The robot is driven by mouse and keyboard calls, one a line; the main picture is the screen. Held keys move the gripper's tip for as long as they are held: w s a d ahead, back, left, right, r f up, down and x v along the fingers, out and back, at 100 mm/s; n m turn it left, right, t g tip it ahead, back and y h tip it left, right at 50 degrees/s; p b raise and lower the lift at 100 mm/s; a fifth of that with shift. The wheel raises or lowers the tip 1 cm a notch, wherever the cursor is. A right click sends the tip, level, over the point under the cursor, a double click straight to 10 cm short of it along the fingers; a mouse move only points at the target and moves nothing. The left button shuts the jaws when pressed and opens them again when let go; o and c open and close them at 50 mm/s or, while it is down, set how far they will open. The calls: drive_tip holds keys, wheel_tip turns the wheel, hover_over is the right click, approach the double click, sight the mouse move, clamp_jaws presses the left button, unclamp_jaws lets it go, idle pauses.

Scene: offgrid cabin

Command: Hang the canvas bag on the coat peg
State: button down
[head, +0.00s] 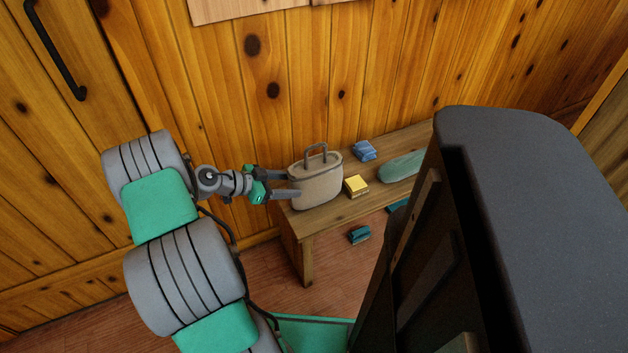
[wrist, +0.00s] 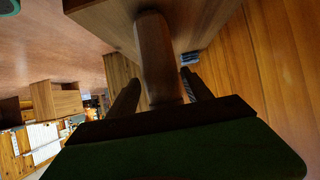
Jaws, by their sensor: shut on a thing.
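The canvas bag (head: 316,184) is beige with a dark rim and a dark upright handle. It stands at the left end of the wooden bench in the head view. My gripper (head: 293,185) reaches it from the left, with its fingers on either side of the bag's left end. In the wrist view my gripper (wrist: 160,92) has the bag's narrow brown side (wrist: 155,55) between its two dark fingers. The bag looks upright and appears to rest on the bench. The coat peg is not seen in either view.
The wooden bench (head: 305,222) runs along the plank wall. A yellow box (head: 356,186), a folded blue item (head: 364,151) and a green rounded item (head: 402,167) are on it. A teal item (head: 360,235) lies on the floor. A black door handle (head: 55,50) is upper left.

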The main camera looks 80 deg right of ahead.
sight(295, 170)
drive_tip(key=shift+r+p, duration=1.85)
drive_tip(key=shift+r, duration=1.3)
